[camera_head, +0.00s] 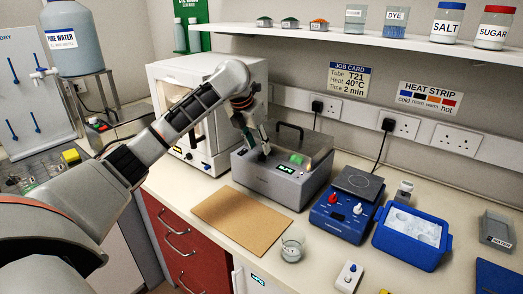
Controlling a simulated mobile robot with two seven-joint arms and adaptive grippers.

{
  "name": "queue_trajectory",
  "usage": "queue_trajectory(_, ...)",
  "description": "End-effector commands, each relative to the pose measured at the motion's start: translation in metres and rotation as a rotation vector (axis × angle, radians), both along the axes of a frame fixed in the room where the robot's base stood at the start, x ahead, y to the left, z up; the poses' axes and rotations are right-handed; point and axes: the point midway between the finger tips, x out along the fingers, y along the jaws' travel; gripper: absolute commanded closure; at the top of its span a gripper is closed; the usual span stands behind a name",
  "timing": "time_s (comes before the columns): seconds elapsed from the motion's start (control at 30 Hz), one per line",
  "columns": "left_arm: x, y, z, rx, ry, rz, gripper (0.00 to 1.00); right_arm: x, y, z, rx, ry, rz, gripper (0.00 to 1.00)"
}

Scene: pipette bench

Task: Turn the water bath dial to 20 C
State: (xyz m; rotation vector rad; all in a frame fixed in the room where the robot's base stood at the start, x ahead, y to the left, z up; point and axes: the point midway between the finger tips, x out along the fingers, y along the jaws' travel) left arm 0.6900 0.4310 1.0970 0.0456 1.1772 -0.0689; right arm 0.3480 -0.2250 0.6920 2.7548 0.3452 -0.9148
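The grey water bath (268,183) stands at the back middle of the bench, with a black lid handle and a small lit green display on its front. My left gripper (262,155) points down at the left part of its top. The fingertips are small and dark there, and I cannot tell whether they touch it or are open or shut. The dial does not show clearly; the gripper may hide it. My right gripper is not in view.
A tan board (240,220) lies in front of the bath, with a glass beaker (292,247) beside it. A blue hotplate (342,222) and a blue ice tray (413,259) stand to the right. A white cabinet (175,125) is behind my arm. A shelf (350,38) hangs above.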

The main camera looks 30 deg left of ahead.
Motion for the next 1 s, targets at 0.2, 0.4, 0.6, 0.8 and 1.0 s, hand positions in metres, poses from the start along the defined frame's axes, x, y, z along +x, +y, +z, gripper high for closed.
queue_trajectory(0.2, 0.01, -0.002, -0.025, -0.002, 0.001, -0.001, 0.66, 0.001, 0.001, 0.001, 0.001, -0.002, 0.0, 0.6)
queue_trajectory(0.4, 0.013, -0.001, -0.031, 0.0, 0.0, 0.0, 0.66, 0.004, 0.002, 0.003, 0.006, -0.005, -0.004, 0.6)
queue_trajectory(0.6, 0.013, -0.001, -0.031, 0.001, 0.0, 0.0, 0.68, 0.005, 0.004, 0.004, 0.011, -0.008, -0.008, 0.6)
queue_trajectory(0.8, 0.013, -0.001, -0.031, 0.001, 0.0, 0.0, 1.0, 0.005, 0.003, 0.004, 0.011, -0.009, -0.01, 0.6)
queue_trajectory(1.0, 0.013, -0.001, -0.031, 0.001, -0.001, 0.009, 1.0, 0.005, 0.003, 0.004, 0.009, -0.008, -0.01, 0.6)
